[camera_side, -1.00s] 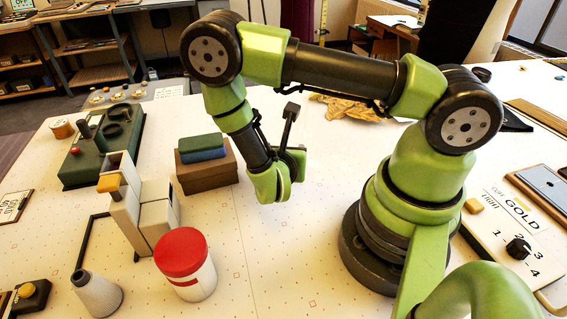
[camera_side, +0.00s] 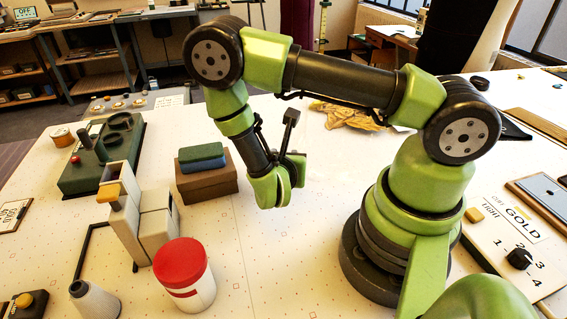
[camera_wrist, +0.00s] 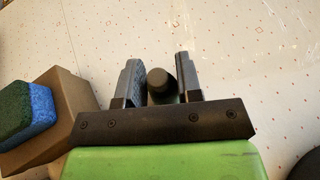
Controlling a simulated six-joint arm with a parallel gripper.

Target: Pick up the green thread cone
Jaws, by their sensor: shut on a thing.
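The green thread cone (camera_wrist: 161,82) shows in the wrist view as a dark rounded tip with a little green below it. It stands between the two fingers of my gripper (camera_wrist: 158,84), which is shut on it. In the side view my gripper (camera_side: 285,178) points down, right of the brown box. There the cone is hidden or cannot be told apart from my green gripper parts. I cannot tell whether the cone touches the table.
A brown box (camera_side: 208,186) with blue and green sponges on it sits close left of my gripper. A red-lidded jar (camera_side: 183,272), a beige machine (camera_side: 158,222) and a grey cone (camera_side: 95,300) stand front left. Crumpled yellow cloth (camera_side: 350,115) lies behind.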

